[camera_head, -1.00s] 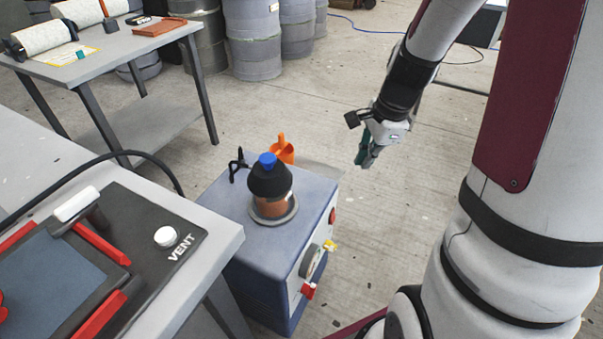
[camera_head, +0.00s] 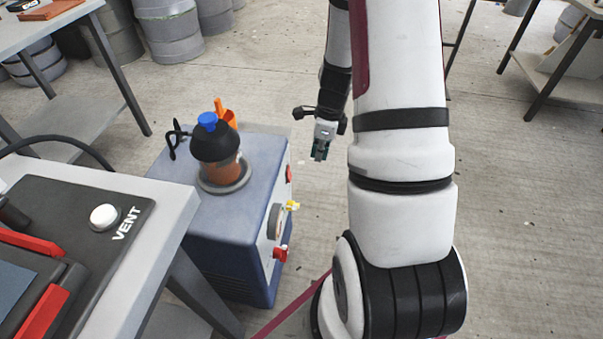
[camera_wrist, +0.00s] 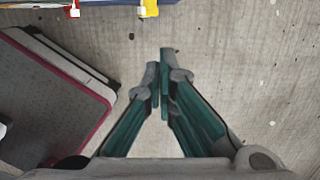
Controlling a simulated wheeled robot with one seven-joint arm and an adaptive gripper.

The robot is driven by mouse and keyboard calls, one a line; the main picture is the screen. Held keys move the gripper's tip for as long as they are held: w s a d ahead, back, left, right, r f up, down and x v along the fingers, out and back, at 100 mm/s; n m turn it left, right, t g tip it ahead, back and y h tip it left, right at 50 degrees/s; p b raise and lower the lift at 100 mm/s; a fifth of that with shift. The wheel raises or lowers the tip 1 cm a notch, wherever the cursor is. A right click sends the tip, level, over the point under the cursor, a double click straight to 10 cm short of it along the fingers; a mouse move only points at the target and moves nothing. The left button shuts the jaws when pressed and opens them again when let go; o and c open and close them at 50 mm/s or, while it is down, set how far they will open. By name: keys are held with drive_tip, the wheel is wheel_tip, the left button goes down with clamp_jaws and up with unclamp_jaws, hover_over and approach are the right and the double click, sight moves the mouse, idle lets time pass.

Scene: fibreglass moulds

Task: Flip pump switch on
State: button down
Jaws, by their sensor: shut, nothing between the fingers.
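The blue pump (camera_head: 215,215) stands on the floor to the left of my arm. Its pale control face, turned right, has a gauge (camera_head: 273,221), a yellow-handled fitting (camera_head: 292,206), a red part (camera_head: 280,253) low down and another red part (camera_head: 289,174) higher up. I cannot tell which one is the switch, or its position. My gripper (camera_head: 320,152) is shut and empty, above the floor to the right of the pump and apart from it. In the wrist view my shut gripper (camera_wrist: 165,56) points towards the pump's edge, where the yellow fitting (camera_wrist: 149,8) shows.
A bench with the VENT button (camera_head: 104,216) stands left of the pump, close to it. A black and orange canister (camera_head: 217,160) with a blue cap sits on the pump. Grey drums (camera_head: 168,32) and tables stand behind. The floor around my gripper is clear.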

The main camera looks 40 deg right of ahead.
sight(289, 174)
drive_tip(key=w+a+f+b, duration=0.3)
drive_tip(key=w+f+b, duration=0.1)
drive_tip(key=f, duration=0.6)
drive_tip(key=shift+f+b, duration=0.2)
drive_tip(key=shift+b, duration=0.3)
drive_tip(key=shift+w+a, duration=0.1)
drive_tip(key=shift+a, duration=0.05)
drive_tip(key=shift+w+a+f, duration=0.15)
drive_tip(key=shift+w+f, duration=0.05)
drive_tip(key=shift+r, duration=0.1)
